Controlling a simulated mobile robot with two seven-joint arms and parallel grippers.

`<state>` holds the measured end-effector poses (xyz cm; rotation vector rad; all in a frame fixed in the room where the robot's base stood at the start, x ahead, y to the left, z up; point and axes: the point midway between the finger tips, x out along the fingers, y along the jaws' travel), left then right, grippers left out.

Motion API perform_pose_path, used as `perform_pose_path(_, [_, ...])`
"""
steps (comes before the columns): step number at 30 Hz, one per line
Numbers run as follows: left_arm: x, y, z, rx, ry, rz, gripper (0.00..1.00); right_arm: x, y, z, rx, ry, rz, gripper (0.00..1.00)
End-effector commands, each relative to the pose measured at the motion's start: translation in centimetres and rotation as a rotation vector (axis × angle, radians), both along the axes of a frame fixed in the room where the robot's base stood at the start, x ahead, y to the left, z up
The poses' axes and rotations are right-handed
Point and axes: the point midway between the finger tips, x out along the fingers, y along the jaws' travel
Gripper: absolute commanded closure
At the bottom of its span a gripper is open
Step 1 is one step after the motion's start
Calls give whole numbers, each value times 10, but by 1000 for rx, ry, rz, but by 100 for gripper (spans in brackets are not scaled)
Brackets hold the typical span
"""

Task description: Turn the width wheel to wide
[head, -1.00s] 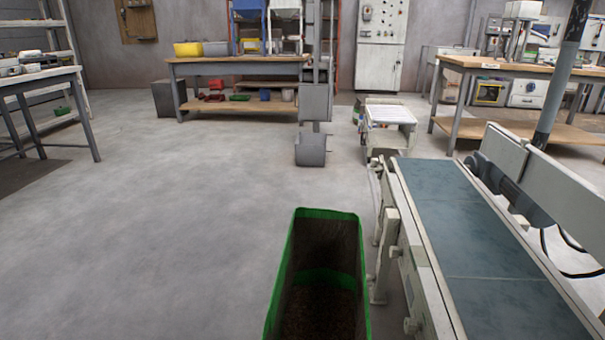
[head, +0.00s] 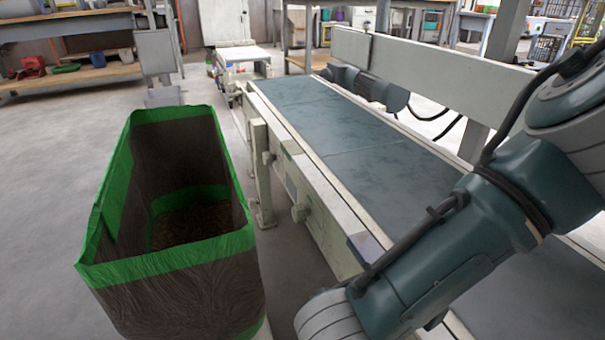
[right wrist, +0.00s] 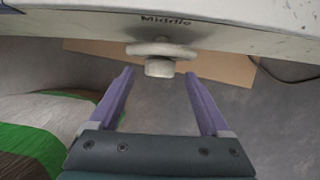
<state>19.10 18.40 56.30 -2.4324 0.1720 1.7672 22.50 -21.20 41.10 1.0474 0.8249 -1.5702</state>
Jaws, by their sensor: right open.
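A pale round wheel with a protruding hub (right wrist: 160,67) shows in the right wrist view, under a pale machine edge with the label "Middle" (right wrist: 166,20). My right gripper (right wrist: 158,78) is open and empty. Its two purple fingers point at the wheel, with the hub in line with the gap between their tips and visible space on both sides. In the head view my right arm comes in from the right over the conveyor, and its gripper is out of the frame. My left gripper is in neither view.
A tall brown bag with green bands (head: 165,262) stands open at the left of the conveyor (head: 345,125), with dark material at its bottom. Pale knobs and posts stick out from the conveyor's near side. Open floor lies further left.

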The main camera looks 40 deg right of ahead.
Motion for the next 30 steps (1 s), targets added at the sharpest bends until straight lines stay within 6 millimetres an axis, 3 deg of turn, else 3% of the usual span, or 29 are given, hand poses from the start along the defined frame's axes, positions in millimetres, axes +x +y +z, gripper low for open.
perform_pose_path(1, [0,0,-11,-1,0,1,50,0,-4,-13,-1,-1,-1,19])
perform_pose_path(6, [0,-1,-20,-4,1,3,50,-2,-10,-27,0,0,0,19])
perform_pose_path(16, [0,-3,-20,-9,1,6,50,-3,-11,-28,2,0,0,19])
perform_pose_path(30, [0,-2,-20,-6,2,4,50,-3,-11,-28,2,0,1,72])
